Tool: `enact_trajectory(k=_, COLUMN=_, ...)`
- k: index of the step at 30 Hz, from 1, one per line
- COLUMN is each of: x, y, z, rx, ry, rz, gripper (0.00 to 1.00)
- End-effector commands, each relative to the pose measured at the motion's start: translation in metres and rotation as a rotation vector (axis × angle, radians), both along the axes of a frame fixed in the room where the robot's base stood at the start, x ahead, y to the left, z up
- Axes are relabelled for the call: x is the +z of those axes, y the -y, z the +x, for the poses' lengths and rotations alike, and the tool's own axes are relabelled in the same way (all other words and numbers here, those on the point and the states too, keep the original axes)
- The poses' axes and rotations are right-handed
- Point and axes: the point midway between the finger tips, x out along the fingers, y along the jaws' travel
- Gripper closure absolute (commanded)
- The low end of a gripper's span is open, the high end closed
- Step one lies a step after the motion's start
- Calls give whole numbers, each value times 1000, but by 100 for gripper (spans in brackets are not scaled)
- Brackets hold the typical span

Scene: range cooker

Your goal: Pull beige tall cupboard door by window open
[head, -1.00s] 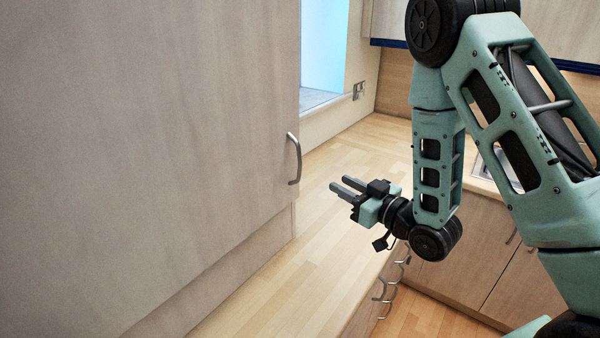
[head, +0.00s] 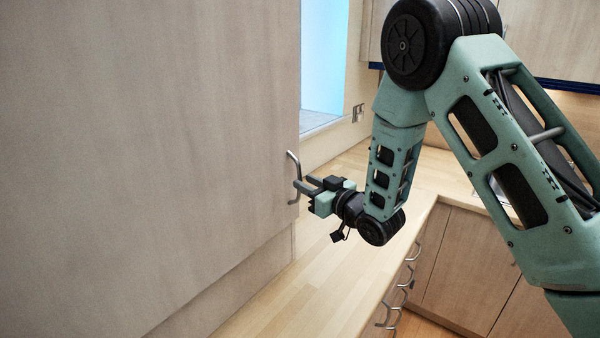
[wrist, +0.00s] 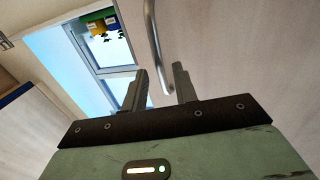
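The beige tall cupboard door (head: 150,140) fills the left of the head view and looks shut. Its curved metal handle (head: 292,177) is near the door's right edge. My gripper (head: 303,184) is at the handle, with its fingertips reaching the lower part of it in the head view. In the wrist view, my gripper (wrist: 160,85) has its two fingers apart, and the handle (wrist: 155,45) runs down into the gap between them. The fingers do not look closed on the handle. The door also shows in the wrist view (wrist: 240,40).
The window (head: 322,65) is behind the cupboard's right edge. A wooden worktop (head: 330,265) runs below my gripper, with drawer handles (head: 402,290) along its front. Base cupboards (head: 465,265) stand at the right. There is free room above the worktop.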

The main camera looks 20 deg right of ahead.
Motion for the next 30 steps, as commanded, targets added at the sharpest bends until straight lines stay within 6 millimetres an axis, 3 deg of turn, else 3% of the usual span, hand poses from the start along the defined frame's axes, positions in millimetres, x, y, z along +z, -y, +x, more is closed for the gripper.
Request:
enact_trajectory(k=7, x=1, y=-12, z=26, rx=1, ry=0, rz=0, gripper=71)
enact_trajectory(k=17, x=-1, y=-14, z=30, rx=0, ry=0, rz=0, gripper=71)
enact_trajectory(k=18, x=-1, y=-14, z=30, rx=0, ry=0, rz=0, gripper=74)
enact_trajectory(k=21, x=-1, y=-14, z=30, rx=0, ry=0, rz=0, gripper=100)
enact_trajectory(k=30, x=-1, y=-17, z=29, rx=1, ry=0, rz=-1, gripper=100)
